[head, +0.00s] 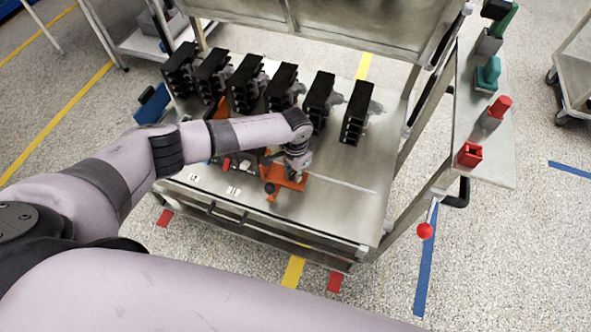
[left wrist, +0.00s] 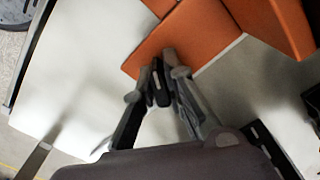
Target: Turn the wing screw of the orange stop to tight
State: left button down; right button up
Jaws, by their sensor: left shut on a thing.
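The orange stop (head: 291,183) lies on the metal bench top near its front edge, partly hidden under my left gripper (head: 296,165). In the left wrist view the orange stop (left wrist: 205,38) shows as a flat plate with a raised block. My left gripper (left wrist: 165,78) points at the plate's edge, with its fingers close together on a small part that I take to be the wing screw. The fingers hide most of the screw, so its angle and tightness cannot be told. My right gripper is not in view.
A row of several black breakers (head: 283,88) stands along the back of the bench (head: 335,200). Small parts, including a red one (head: 227,163), lie left of the stop. Red and green items stand on a side shelf (head: 487,140) at right. The bench's front right is clear.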

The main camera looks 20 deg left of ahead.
pick_arm(q)
jog(key=shift+m, duration=0.4)
jog(key=shift+m, duration=1)
jog(key=shift+m, duration=1)
